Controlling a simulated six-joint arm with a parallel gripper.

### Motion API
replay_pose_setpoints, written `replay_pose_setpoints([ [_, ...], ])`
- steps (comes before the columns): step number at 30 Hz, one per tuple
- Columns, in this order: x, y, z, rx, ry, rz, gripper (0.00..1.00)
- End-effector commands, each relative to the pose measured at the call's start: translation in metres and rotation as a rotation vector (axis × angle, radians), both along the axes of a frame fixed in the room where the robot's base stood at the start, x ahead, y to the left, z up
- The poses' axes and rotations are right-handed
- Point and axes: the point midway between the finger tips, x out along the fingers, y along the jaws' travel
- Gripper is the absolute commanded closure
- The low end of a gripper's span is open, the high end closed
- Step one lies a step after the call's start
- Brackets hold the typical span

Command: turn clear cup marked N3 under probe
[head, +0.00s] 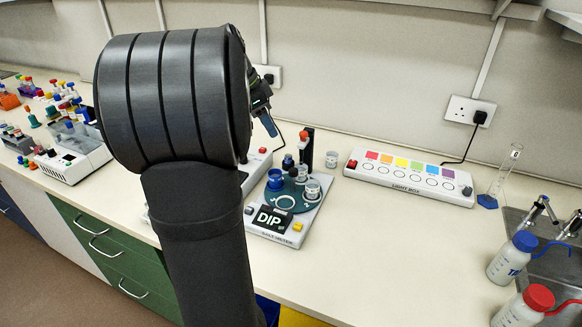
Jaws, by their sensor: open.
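Another clear cup (332,159) stands behind the meter at the right. Marks on the clear cups are too small to read, so I cannot tell which is N3. My gripper (269,126) is open above and behind the meter, partly hidden by my arm.
A light box (410,178) with coloured squares lies right of the meter. A cylinder with a blue base (498,185) and capped bottles (512,257) stand farther right. A white device (75,155) and coloured vials are at left. Bench front right of the meter is clear.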

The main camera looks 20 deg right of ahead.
Motion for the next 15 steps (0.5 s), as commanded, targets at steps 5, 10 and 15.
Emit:
replay_pose_setpoints([
  [5,-0.001,-0.009,-0.022,0.001,0.005,-0.001,0.52],
  [10,-0.001,-0.023,-0.056,0.002,0.004,-0.003,0.52],
  [15,-0.001,-0.037,-0.091,0.001,0.005,-0.003,0.52],
])
